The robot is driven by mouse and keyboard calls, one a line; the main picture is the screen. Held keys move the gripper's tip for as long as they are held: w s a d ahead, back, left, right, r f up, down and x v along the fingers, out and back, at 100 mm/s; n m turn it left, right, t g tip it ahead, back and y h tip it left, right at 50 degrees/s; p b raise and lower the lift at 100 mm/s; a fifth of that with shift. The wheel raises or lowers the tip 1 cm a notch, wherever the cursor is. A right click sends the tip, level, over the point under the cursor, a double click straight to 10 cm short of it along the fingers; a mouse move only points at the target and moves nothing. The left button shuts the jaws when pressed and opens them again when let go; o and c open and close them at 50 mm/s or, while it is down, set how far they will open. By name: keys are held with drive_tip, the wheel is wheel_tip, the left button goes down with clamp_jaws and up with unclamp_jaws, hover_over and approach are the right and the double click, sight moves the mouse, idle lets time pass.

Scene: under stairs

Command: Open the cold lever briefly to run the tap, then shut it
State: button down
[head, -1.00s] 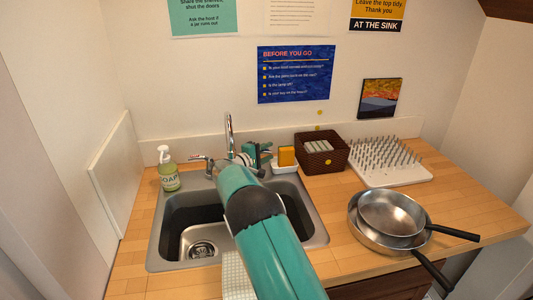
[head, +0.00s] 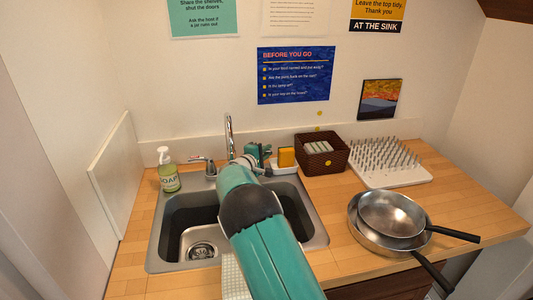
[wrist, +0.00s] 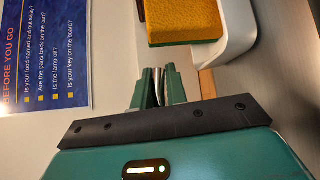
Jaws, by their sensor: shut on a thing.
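The chrome tap (head: 229,132) stands behind the steel sink (head: 158,232), its tall spout upright. A chrome lever (head: 206,163) shows on the tap's left side. My gripper (head: 257,151) is on the tap's right side, where the cold lever appears to be. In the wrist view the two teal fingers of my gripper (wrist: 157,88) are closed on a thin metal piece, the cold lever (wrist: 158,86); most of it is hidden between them. My arm covers the middle of the sink and the tap's base. I cannot see whether water runs.
A soap bottle (head: 168,171) stands left of the sink. A sponge (head: 286,157) in a white holder (head: 285,169) sits close to the right of my gripper. A brown basket (head: 321,160), a spiked drying rack (head: 400,178) and pans (head: 392,215) occupy the counter to the right.

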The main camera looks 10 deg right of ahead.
drive_tip(key=shift+a, duration=0.1)
drive_tip(key=c, duration=1.4)
unclamp_jaws()
drive_tip(key=v, duration=1.3)
drive_tip(key=shift+s+a, duration=0.25)
drive_tip(key=shift+a, duration=0.1)
